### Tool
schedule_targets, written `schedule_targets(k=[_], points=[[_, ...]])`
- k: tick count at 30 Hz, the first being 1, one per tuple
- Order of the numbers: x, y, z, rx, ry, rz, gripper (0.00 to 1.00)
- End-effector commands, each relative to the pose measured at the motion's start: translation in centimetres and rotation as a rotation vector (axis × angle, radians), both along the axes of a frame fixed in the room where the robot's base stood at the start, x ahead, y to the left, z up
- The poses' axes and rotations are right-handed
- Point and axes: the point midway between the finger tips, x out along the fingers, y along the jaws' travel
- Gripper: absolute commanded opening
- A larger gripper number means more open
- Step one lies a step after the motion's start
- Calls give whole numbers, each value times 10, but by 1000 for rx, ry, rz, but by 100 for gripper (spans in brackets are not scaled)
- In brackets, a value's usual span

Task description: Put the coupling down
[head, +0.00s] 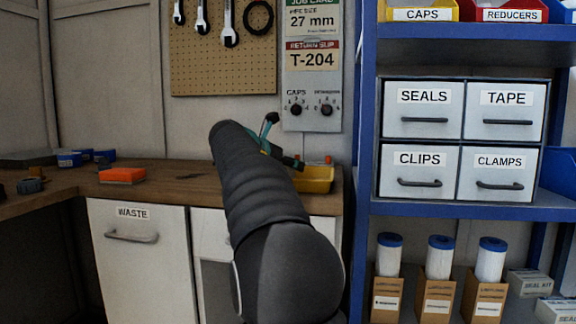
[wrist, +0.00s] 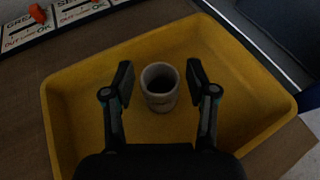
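The coupling (wrist: 160,86) is a short beige-grey ring with a dark round opening, seen from above in the wrist view. It stands upright in the yellow tray (wrist: 75,120), around the middle of its floor. My gripper (wrist: 160,78) is open, with one finger on each side of the coupling and a visible gap on both sides. In the head view my arm hides the coupling and most of my gripper, and the tray (head: 318,180) shows at the right end of the wooden bench.
A label strip (wrist: 70,18) with an orange piece (wrist: 38,13) lies beyond the tray. On the bench (head: 150,190) are an orange block (head: 122,175) and blue items (head: 70,159). A blue shelf unit (head: 366,120) stands right. A WASTE bin front (head: 140,260) is below.

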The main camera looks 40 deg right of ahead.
Motion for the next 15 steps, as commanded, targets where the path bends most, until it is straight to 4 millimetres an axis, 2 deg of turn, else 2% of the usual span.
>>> schedule_targets(k=[10,15], points=[[0,0,4,0,-1,0,60],[-4,19,12,0,-1,3,60]])
